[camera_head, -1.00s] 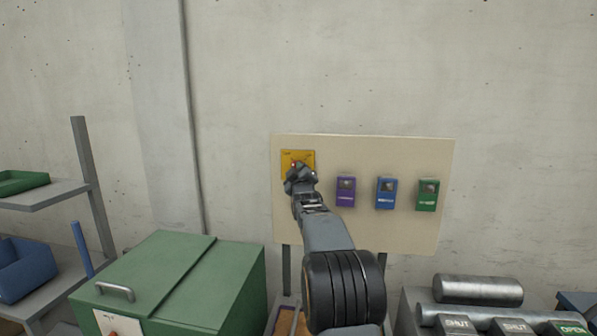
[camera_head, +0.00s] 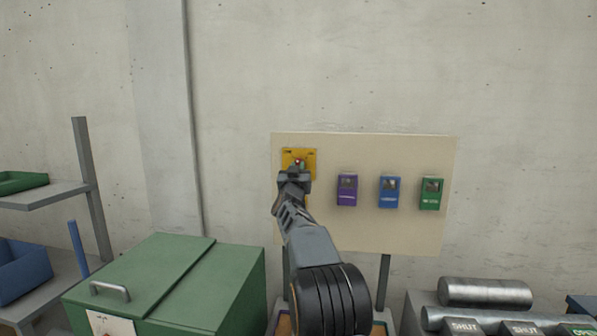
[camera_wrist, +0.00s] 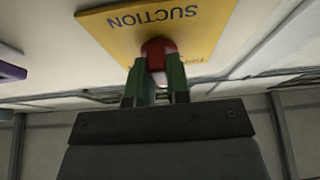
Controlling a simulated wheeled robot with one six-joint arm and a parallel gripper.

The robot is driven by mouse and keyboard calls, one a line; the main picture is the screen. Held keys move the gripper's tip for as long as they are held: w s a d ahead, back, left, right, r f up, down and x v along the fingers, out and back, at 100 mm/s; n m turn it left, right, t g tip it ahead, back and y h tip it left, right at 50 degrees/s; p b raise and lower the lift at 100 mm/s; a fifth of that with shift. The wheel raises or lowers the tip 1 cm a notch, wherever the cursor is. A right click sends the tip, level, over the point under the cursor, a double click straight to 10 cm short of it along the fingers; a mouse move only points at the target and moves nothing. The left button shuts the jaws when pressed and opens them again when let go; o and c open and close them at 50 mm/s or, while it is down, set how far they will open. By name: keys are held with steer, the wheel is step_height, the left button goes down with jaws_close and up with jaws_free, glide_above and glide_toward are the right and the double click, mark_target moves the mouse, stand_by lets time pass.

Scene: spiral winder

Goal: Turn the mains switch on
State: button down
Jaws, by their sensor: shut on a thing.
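A yellow switch plate (camera_head: 311,156) is at the upper left of the cream panel (camera_head: 400,232). In the wrist view the plate (camera_wrist: 205,25) reads "SUCTION", upside down; no mains label shows on it. A red knob (camera_wrist: 158,50) stands out from this plate. My gripper (camera_wrist: 157,68) has its green fingers either side of the knob and is shut on it. The knob's setting cannot be read.
Purple (camera_head: 347,190), blue (camera_head: 389,192) and green (camera_head: 431,194) boxes sit in a row to the right on the panel. A green lidded bin (camera_head: 190,285) stands below left. Metal cylinders (camera_head: 485,292) lie at the lower right.

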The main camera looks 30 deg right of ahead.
steer(key=shift+a+r+m+g+h+p, duration=0.15)
steer(key=shift+m+g+h+p, duration=0.65)
steer(key=shift+m, duration=1.45)
steer(key=shift+r+m+g+h+p, duration=0.2)
steer(key=shift+m+g+h+p, duration=0.25)
steer(key=shift+m+g, duration=1.2)
steer(key=shift+a+r+m+g+h+p, duration=0.15)
steer(key=shift+m+g+h+p, duration=0.45)
steer(key=shift+m, duration=2.2)
steer(key=shift+d+m, duration=0.1)
steer(key=shift+m, duration=0.2)
steer(key=c, duration=1.2)
jaws_free()
steer(key=shift+w, duration=0.15)
steer(key=shift+c, duration=0.2)
steer(key=shift+o, duration=0.8)
steer(key=shift+f, duration=0.1)
steer(key=shift+d+f, duration=0.15)
steer(key=shift+d, duration=0.1)
steer(key=shift+a+y, duration=0.15)
steer(key=shift+y, duration=0.1)
steer(key=shift+w, duration=0.1)
